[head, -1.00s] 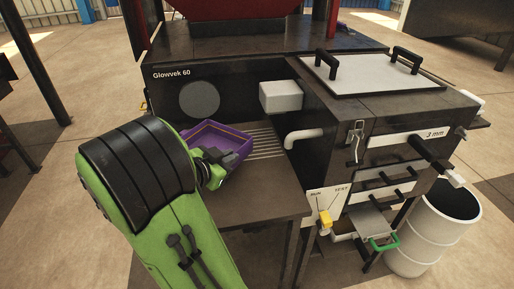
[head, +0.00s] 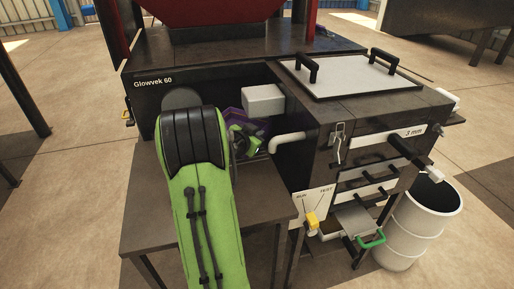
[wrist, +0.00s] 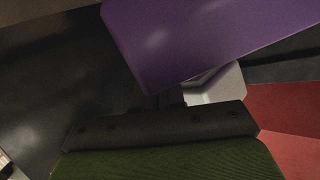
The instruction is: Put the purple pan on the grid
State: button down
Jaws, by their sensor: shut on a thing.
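The purple pan (head: 232,117) is mostly hidden behind my green arm in the head view. It shows close to the machine's front, left of and below the white box. In the wrist view its purple side (wrist: 215,40) fills the upper middle. My gripper (head: 247,140) is shut on the pan; in the wrist view its dark jaws (wrist: 165,100) meet the pan's lower edge. The grid, slats beside the table under the white box, is hidden now behind my arm and gripper. Whether the pan touches it I cannot tell.
The white box (head: 263,99) juts from the machine just right of the pan. A white bent pipe (head: 288,141) stands close right of my gripper. The brown table (head: 265,205) is bare where it shows. A white barrel (head: 424,225) stands at the right.

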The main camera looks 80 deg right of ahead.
notch_tip(320, 180, down, 5)
jog(key=shift+r+b, duration=0.1)
jog(key=shift+b, duration=0.75)
jog(key=shift+s+d+f, duration=0.1)
jog(key=shift+d+f, duration=0.1)
jog(key=shift+r, duration=0.15)
jog(key=c, duration=1.6)
grip_release()
jog(key=o, duration=0.4)
jog(key=shift+c, duration=0.2)
